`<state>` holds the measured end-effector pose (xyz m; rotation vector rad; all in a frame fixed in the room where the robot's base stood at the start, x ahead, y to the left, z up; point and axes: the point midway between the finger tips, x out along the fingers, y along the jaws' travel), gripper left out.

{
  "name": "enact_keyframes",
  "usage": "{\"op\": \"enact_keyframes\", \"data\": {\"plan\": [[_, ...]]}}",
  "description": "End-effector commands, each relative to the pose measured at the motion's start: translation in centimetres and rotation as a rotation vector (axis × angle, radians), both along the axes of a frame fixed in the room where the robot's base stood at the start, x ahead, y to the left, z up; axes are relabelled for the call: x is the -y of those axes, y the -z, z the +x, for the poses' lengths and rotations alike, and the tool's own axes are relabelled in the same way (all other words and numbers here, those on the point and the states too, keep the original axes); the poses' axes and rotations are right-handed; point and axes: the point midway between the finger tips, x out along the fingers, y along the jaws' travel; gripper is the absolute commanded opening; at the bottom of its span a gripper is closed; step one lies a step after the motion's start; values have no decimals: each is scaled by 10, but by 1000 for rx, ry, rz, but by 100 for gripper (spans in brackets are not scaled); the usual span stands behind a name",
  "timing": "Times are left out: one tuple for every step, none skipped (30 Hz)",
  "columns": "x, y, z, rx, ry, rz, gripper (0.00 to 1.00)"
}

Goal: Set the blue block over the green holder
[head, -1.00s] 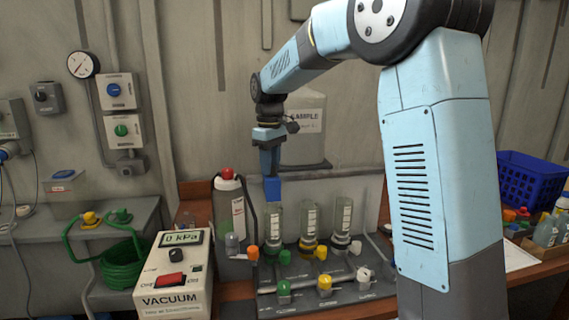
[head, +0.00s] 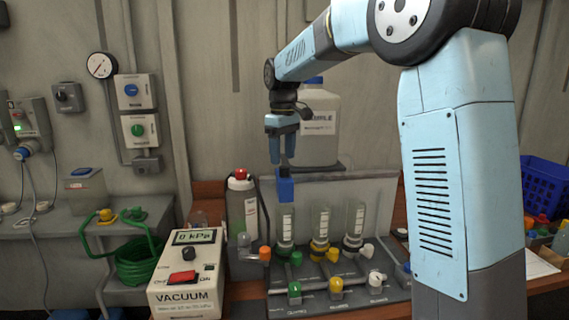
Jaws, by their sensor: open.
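The blue block (head: 286,188) stands upright at the top of the leftmost clear cylinder (head: 286,222), the one in line with the green taps. The block appears to rest on that cylinder, though the contact is too small to be sure. The green holder seems to be this cylinder with its green tap (head: 295,258) at the base. My gripper (head: 283,160) points down just above the block. Its fingers are apart and empty, with the tips close to the block's top.
Two more cylinders with yellow (head: 333,255) and white (head: 367,250) taps stand to the right on the grey rack. A grey bottle with a red cap (head: 240,174) is close on the left. The vacuum box (head: 186,275) sits front left. A white jug (head: 320,125) stands behind.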

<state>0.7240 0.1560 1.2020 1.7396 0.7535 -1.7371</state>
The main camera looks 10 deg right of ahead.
Motion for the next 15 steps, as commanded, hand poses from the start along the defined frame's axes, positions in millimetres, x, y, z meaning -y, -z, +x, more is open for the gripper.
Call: {"op": "enact_keyframes", "data": {"plan": [[0, -11, 1, 4, 0, 1, 59], [0, -17, 1, 4, 0, 1, 59], [0, -25, 1, 4, 0, 1, 59], [0, -31, 1, 4, 0, 1, 59], [-1, -37, 1, 4, 0, 1, 59], [-1, -45, 1, 4, -1, 1, 59], [-1, -51, 1, 4, -1, 1, 59], [-1, -56, 1, 4, -1, 1, 59], [-1, -63, 2, 4, -1, 1, 59], [-1, -68, 1, 3, -1, 2, 59], [-1, -72, 2, 3, -1, 2, 59], [-1, -78, 2, 2, -2, 1, 59], [-1, -82, 2, 2, -2, 1, 59], [-1, -85, 2, 2, -2, 1, 59], [-1, -89, 2, 2, -2, 1, 59]]}}
